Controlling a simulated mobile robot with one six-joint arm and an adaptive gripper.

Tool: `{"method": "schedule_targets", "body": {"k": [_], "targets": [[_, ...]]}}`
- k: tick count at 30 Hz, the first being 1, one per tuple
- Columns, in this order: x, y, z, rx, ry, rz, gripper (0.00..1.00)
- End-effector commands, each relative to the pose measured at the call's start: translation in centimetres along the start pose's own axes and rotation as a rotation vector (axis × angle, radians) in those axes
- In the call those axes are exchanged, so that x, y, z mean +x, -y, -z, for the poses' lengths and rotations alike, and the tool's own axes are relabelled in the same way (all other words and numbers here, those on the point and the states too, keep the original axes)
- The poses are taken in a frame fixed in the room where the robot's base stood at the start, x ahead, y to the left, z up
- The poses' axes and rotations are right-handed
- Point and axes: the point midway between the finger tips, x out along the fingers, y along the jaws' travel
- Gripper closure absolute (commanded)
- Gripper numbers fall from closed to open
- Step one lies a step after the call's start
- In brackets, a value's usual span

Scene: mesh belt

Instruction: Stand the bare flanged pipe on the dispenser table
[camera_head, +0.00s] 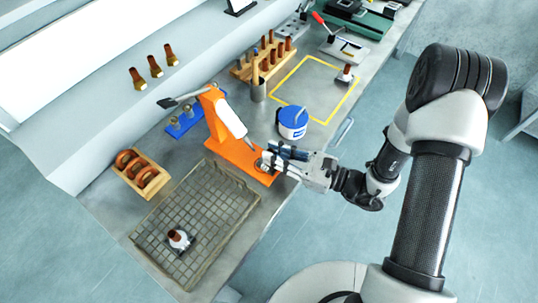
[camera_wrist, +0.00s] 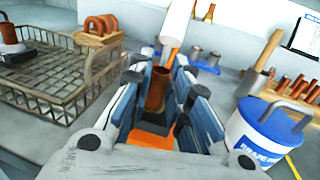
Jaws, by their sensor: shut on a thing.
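My gripper (camera_head: 270,158) is at the near end of the orange dispenser table (camera_head: 238,158), low over it. In the wrist view my gripper (camera_wrist: 158,115) is shut on a bare copper flanged pipe (camera_wrist: 158,85), which stands roughly upright between the fingers. The orange table (camera_wrist: 150,138) shows below the pipe in the wrist view. The dispenser's white barrel (camera_head: 231,119) leans down toward the table from its orange arm.
A mesh tray (camera_head: 243,183) at lower left holds another pipe (camera_head: 177,238) with a white band. A blue-lidded tub (camera_head: 292,122) stands close beside my gripper. A yellow outlined square (camera_head: 311,66) has one flanged pipe (camera_head: 346,73) at its right edge. A wooden ring rack (camera_head: 152,187) stands at left.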

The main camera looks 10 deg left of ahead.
Motion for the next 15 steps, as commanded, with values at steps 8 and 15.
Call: {"method": "schedule_targets", "body": {"k": [8,15], "targets": [[2.0,0.0,1.6,0.001,0.001,0.000,1.00],[2.0,0.0,1.5,0.000,0.002,-0.001,1.00]]}}
